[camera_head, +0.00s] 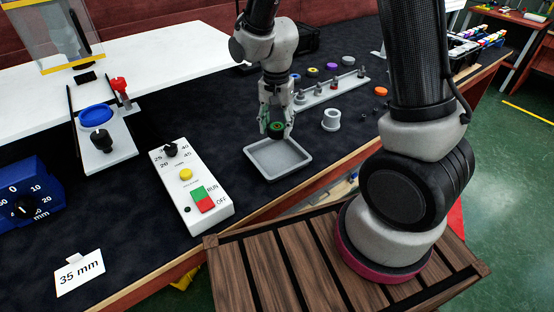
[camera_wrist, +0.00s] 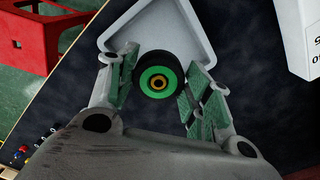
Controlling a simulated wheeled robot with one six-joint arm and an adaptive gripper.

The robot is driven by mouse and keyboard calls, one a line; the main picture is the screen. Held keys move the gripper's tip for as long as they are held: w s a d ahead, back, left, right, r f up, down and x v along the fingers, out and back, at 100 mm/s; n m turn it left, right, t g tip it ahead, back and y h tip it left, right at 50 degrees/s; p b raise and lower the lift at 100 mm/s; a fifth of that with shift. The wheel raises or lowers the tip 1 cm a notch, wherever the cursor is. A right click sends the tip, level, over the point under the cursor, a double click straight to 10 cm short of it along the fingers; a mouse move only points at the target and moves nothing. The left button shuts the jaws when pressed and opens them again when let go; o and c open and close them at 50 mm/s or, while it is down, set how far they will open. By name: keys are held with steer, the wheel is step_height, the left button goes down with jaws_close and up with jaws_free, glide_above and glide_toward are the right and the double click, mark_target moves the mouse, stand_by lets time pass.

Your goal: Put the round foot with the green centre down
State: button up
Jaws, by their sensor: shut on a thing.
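The round foot with the green centre (camera_head: 276,126) is dark with a green ring on its face. My gripper (camera_head: 275,131) is shut on it and holds it near the back edge of the grey tray. In the wrist view the foot (camera_wrist: 158,76) sits between the green-padded fingers of my gripper (camera_wrist: 158,84), and its green ring faces the camera. The shallow grey tray (camera_head: 281,175) looks empty in the head view. In the wrist view the tray (camera_wrist: 203,35) lies beyond the foot. I cannot tell the exact gap between foot and tray.
A white control box (camera_head: 191,187) stands left of the tray. A white spool-like part (camera_head: 331,120) stands to the right. Behind is a grey strip with pegs (camera_head: 330,92), with several coloured round pieces near it. A blue dial box (camera_head: 27,193) and a 35 mm card (camera_head: 79,273) are left.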

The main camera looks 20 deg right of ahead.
steer(key=shift+f+m, duration=0.15)
steer(key=shift+m, duration=0.25)
step_height(320, 180, down, 10)
steer(key=shift+r, duration=0.15)
steer(key=o, duration=1)
steer(key=shift+o, duration=0.2)
